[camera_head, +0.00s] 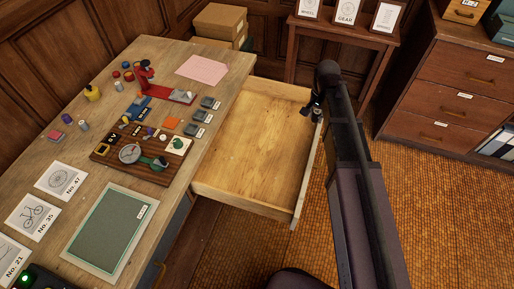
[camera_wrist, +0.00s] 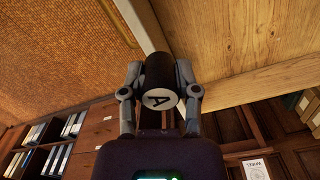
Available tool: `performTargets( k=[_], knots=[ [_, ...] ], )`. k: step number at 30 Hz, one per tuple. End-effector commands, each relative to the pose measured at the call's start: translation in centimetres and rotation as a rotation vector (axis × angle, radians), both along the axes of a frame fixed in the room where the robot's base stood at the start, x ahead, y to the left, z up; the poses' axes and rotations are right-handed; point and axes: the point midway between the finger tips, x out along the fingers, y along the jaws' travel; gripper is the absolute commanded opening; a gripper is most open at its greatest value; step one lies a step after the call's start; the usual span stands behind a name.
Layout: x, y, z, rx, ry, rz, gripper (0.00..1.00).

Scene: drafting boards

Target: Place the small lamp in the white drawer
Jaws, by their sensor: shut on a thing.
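The open drawer (camera_head: 253,150) juts out from the right side of the desk. It has a bare pale-wood floor, pale walls, and nothing inside. My gripper (camera_head: 314,106) is at the drawer's far right corner. The cylinder overlaps the drawer's corner in that view, with carpet to the left and drawer floor (camera_wrist: 230,35) to the right. I cannot tell whether this cylinder is the small lamp.
The desk (camera_head: 140,215) carries a red stand-like object (camera_head: 146,76), a dark wooden board (camera_head: 113,163), a pink sheet (camera_head: 202,69), a green mat (camera_head: 108,228) and picture cards. A small table (camera_head: 340,30) and a brown cabinet (camera_head: 455,90) stand behind. Carpet lies right of the drawer.

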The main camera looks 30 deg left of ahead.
Motion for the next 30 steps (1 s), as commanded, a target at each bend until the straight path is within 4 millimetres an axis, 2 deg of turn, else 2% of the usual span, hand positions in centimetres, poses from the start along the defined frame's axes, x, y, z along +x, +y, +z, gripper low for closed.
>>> performTargets(
  k=[1, 3, 12, 18, 30],
  knots=[
    [1.7, 1.4, -1.8, 0.0, 0.0, 0.011, 0.0],
    [3.0, 2.6, -2.9, 0.0, 0.0, 0.027, 0.0],
    [7.4, 7.1, -6.5, 0.0, 0.0, 0.079, 0.0],
    [8.4, 8.2, -7.3, 0.0, 0.0, 0.094, 0.0],
    [8.4, 8.4, -7.2, 0.0, 0.0, 0.096, 0.0]
  ],
)
